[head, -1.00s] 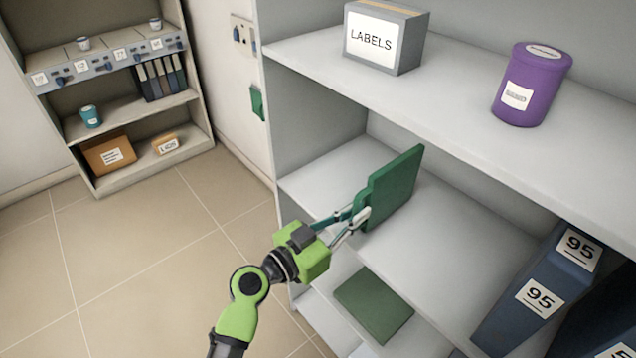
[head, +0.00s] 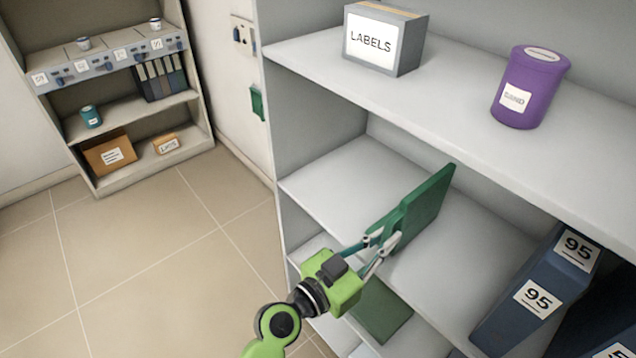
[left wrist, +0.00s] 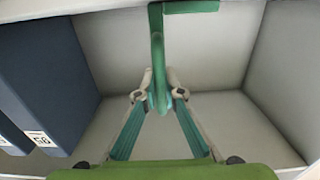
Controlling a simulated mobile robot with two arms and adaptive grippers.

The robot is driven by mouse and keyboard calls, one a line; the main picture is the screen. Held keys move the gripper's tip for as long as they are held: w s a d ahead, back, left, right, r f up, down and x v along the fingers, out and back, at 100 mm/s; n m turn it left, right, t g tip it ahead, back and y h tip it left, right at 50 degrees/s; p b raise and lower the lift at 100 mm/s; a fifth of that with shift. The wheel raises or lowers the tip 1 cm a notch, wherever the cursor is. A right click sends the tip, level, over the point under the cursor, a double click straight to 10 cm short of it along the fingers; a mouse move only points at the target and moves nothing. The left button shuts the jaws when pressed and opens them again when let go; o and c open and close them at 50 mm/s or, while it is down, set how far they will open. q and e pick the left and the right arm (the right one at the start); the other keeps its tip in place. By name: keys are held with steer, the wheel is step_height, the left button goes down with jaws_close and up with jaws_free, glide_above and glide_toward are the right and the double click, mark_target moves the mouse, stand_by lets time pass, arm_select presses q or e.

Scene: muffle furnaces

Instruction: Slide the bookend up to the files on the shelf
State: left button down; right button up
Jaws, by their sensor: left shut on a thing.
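The green bookend (head: 426,208) stands upright on the middle shelf (head: 335,181) in the head view. My left gripper (head: 375,246) is shut on its near edge. The left wrist view also shows the bookend (left wrist: 158,55) between the fingertips of my left gripper (left wrist: 157,92). The blue files (head: 540,290) marked 95 lean on the same shelf to the right, with bare shelf between them and the bookend. My right gripper is not in view.
A LABELS box (head: 385,40) and a purple canister (head: 530,88) stand on the upper shelf, above my arm. A green flat thing (head: 380,310) lies on the lower shelf. A second shelf unit (head: 100,165) stands at the far left. The floor between is clear.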

arm_select(q)
steer(key=shift+s+d+f, duration=0.1)
steer(key=shift+s+d, duration=0.35)
steer(key=shift+s, duration=0.2)
steer(key=shift+s+d+f, duration=0.1)
steer(key=shift+s+d, duration=0.35)
steer(key=shift+s, duration=0.2)
steer(key=shift+s+d+p, duration=0.3)
steer(key=shift+s+d, duration=0.45)
steer(key=shift+s, duration=0.25)
steer(key=shift+s+d+p, duration=0.25)
steer(key=shift+s+d, duration=0.45)
steer(key=shift+s, duration=0.3)
steer(key=shift+s+d+p, duration=0.25)
steer(key=shift+s+d, duration=0.45)
steer(key=shift+s, duration=0.25)
steer(key=shift+s+d+p, duration=0.25)
steer(key=shift+s+d, duration=0.45)
steer(key=shift+s, duration=0.3)
steer(key=shift+s+d+p, duration=0.25)
steer(key=shift+s+d, duration=0.45)
steer(key=shift+s, duration=0.25)
steer(key=shift+s+d+p, duration=0.25)
steer(key=shift+s+d, duration=0.4)
steer(key=shift+s, duration=0.25)
steer(key=shift+s+d+p, duration=0.25)
steer(key=shift+s+d, duration=0.4)
steer(key=shift+s, duration=0.25)
steer(key=shift+s+d, duration=0.3)
steer(key=shift+s, duration=0.1)
